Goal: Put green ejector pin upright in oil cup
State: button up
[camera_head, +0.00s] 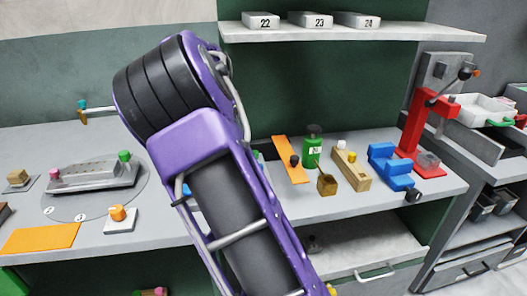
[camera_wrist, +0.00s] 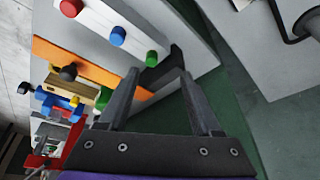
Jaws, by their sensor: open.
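In the wrist view a white rack (camera_wrist: 98,20) holds a row of round-headed pins: red, blue (camera_wrist: 118,36) and the green pin (camera_wrist: 152,58). The green pin is seen from above and stands in the rack, just beyond my gripper (camera_wrist: 160,76). My gripper is open, with one finger on either side of an empty gap, and does not touch the green pin. A dark block lies close to the green head. In the head view my arm hides most of the rack and my gripper. A small brown open-topped cup (camera_head: 327,185), perhaps the oil cup, stands right of my arm.
An orange strip (camera_head: 290,160), a green bottle (camera_head: 312,150), a wooden block (camera_head: 351,170), a blue vise (camera_head: 392,166) and a red press (camera_head: 425,130) stand to the right. A grey fixture (camera_head: 92,178) and an orange mat (camera_head: 40,238) lie left. A shelf (camera_head: 350,28) hangs above.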

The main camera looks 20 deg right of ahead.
jog(key=shift+m+g, duration=0.3)
jog(key=d+f, duration=0.2)
jog(key=d, duration=0.1)
jog(key=shift+w+d+f, duration=0.1)
jog(key=shift+w+f, duration=0.05)
jog(key=shift+f, duration=0.25)
jog(key=b+x, duration=0.1)
jog(key=x, duration=0.5)
jog(key=shift+f, duration=0.1)
jog(key=shift+w, duration=0.1)
grip_shut()
